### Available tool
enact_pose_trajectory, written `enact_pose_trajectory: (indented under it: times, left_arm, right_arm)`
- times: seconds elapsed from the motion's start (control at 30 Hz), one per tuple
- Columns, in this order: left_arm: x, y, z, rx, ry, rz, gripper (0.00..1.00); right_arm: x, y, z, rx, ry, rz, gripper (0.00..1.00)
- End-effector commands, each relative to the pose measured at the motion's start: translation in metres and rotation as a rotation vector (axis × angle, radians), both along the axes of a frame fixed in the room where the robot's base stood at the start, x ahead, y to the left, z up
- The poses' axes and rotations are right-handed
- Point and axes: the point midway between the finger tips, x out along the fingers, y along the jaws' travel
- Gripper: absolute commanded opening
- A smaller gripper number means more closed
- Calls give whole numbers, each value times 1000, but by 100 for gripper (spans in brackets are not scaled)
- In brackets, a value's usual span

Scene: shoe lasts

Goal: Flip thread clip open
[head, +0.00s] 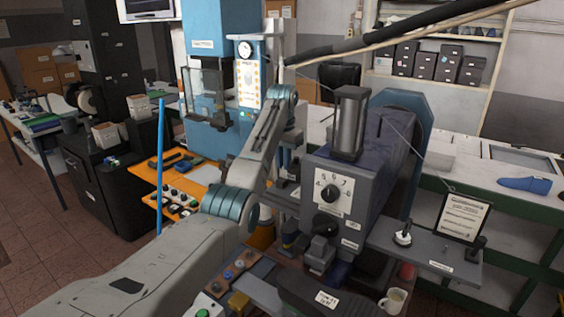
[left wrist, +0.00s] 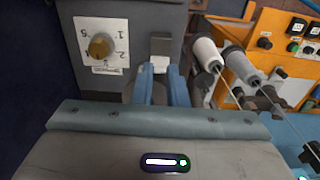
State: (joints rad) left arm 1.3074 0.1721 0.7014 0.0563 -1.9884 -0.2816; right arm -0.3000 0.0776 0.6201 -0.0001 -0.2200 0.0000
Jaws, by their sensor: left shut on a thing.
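The thread clip (left wrist: 160,64) is a small grey piece with a pale lower face, on the side of a grey machine housing (left wrist: 65,14) in the left wrist view. My left gripper (left wrist: 160,80) has its two blue fingers at either side of the clip and is shut on it. The fingers hide part of the clip, so I cannot tell its flip angle. In the head view my left arm reaches up behind the dark machine (head: 376,165), and the fingertips and clip cannot be made out there. My right gripper is not in view.
A dial with a gold knob (left wrist: 100,46) is left of the clip. A white thread spool (left wrist: 206,54) and a grey one (left wrist: 238,64), with taut threads, stand close to its right. An orange control panel (left wrist: 285,50) lies beyond.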

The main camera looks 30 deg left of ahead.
Motion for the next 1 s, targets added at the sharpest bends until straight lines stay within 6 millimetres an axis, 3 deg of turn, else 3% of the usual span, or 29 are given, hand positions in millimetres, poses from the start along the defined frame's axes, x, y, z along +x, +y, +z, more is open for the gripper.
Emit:
enact_pose_trajectory:
  times: [0.93, 0.97, 1.0]
  left_arm:
    - [4, -1, -5, 10, 93, -1, 0]
    - [4, -1, -5, 10, 93, -1, 18]
    - [4, -1, -5, 10, 93, -1, 26]
  right_arm:
    - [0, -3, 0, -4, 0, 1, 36]
    - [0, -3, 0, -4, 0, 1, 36]
    - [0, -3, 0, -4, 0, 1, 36]
